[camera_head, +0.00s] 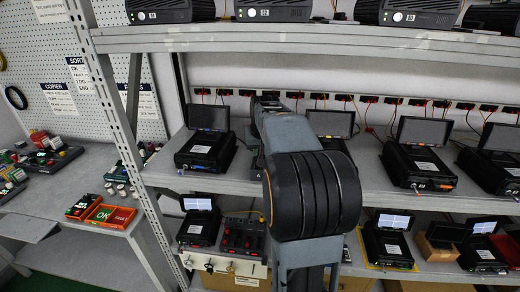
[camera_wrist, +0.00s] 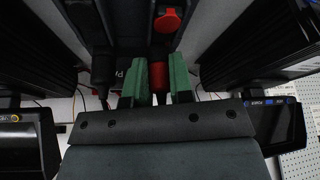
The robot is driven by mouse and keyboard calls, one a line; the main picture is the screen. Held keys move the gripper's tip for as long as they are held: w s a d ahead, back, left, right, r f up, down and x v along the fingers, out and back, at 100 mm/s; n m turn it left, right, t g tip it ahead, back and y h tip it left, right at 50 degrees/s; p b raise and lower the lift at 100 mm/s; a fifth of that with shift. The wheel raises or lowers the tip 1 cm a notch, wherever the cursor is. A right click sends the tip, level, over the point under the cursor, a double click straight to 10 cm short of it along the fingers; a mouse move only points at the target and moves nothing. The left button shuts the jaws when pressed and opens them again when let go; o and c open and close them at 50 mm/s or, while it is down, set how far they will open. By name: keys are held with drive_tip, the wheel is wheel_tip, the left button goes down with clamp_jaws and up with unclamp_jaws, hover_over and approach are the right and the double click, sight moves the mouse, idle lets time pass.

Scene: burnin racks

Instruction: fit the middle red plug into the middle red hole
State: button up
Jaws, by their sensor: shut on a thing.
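In the wrist view, my gripper (camera_wrist: 161,78) has two green fingers shut on a red cylindrical plug (camera_wrist: 158,76). Beyond it, a round red part (camera_wrist: 168,20) shows on a dark panel. I cannot tell whether this is the red hole, or whether the plug touches anything. A black plug or cable (camera_wrist: 102,66) hangs to the left of the fingers. In the head view, my arm reaches over the middle shelf and hides the gripper and the held plug.
A strip of sockets with red parts runs along the back wall. In the wrist view, dark units flank the gripper closely.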

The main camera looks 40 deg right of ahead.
drive_tip(key=shift+f+b, duration=0.3)
drive_tip(key=shift+f, duration=0.1)
idle(0.5)
drive_tip(key=o, duration=0.7)
drive_tip(key=shift+o, duration=1)
drive_tip(key=shift+a, duration=0.15)
drive_tip(key=shift+r, duration=0.1)
drive_tip(key=shift+c, duration=0.2)
drive_tip(key=shift+o, duration=1.3)
drive_tip(key=shift+c, duration=0.4)
drive_tip(key=shift+r, duration=0.15)
